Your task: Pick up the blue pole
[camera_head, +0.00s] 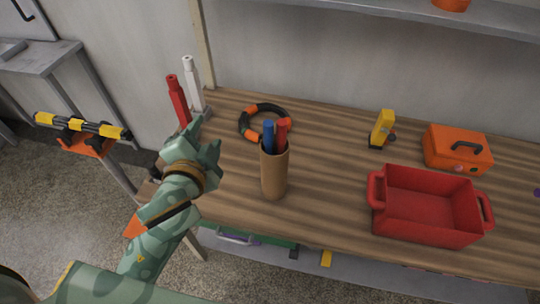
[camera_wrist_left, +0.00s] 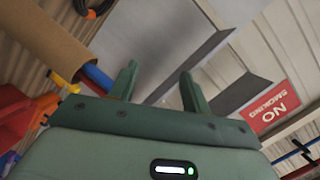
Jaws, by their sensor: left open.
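The blue pole (camera_head: 268,135) stands in a brown cylindrical holder (camera_head: 273,175) on the wooden table, beside a red pole (camera_head: 282,131). Only their upper ends show above the rim. In the left wrist view the blue pole (camera_wrist_left: 97,76) sticks out of the holder (camera_wrist_left: 48,35) left of the fingers. My left gripper (camera_head: 207,138) is open and empty, to the left of the holder and apart from it, near the table's left end. Its two fingers (camera_wrist_left: 159,72) also show apart in the left wrist view. My right gripper is not in view.
An orange and black ring (camera_head: 244,124) lies behind the holder. A red crate (camera_head: 420,236), an orange toolbox (camera_head: 458,148) and a yellow tool (camera_head: 381,129) stand to the right. Red (camera_head: 178,100) and white (camera_head: 192,82) cylinders stand behind my left gripper. Bare table lies between holder and crate.

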